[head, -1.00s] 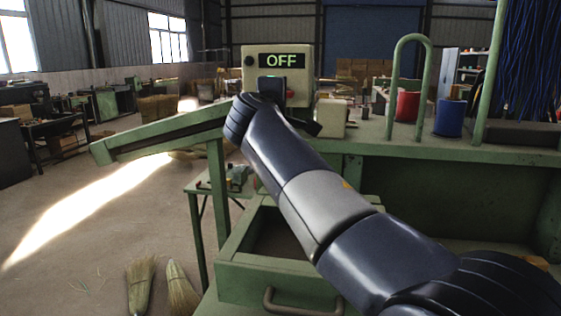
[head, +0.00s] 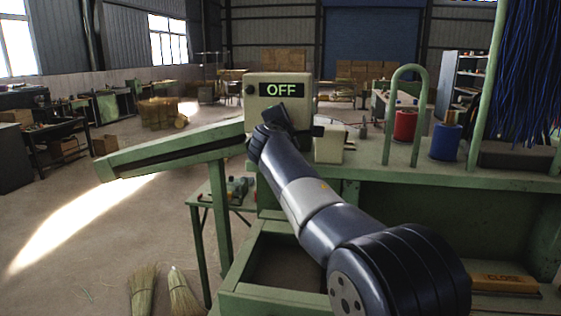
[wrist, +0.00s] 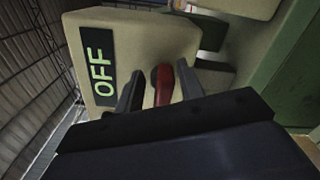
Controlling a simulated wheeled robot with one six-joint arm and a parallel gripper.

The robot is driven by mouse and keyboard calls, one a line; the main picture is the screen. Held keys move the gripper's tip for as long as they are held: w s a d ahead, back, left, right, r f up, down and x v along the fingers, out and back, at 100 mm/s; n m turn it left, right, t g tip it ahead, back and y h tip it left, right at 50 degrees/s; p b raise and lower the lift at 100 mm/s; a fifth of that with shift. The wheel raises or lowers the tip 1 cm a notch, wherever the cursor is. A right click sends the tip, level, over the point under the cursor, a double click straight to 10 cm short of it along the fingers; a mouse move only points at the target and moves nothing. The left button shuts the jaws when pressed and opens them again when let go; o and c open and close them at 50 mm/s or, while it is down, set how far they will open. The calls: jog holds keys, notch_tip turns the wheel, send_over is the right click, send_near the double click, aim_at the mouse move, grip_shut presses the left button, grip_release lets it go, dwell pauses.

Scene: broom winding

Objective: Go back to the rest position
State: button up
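A beige control box (head: 262,94) with a green-lit OFF display (head: 281,90) stands on the green bench. It fills much of the wrist view (wrist: 150,38), where its red lever or knob (wrist: 164,86) shows. My gripper (wrist: 160,67) is open in the wrist view, one dark finger on each side of the red part. A gap shows by the left finger; I cannot tell whether the right one touches. In the head view my wrist is in front of the box, and the fingers are mostly hidden.
A green sloping chute (head: 175,148) extends left from the bench. A green hoop (head: 409,75), red spool (head: 405,125) and blue spool (head: 445,141) stand right of the box. Blue bristles (head: 518,60) hang at far right. Two brooms (head: 143,290) are at lower left.

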jog(key=n+p, duration=0.2)
jog(key=n, duration=0.1)
jog(key=shift+a+r, duration=0.1)
jog(key=shift+r, duration=0.1)
dwell(0.3)
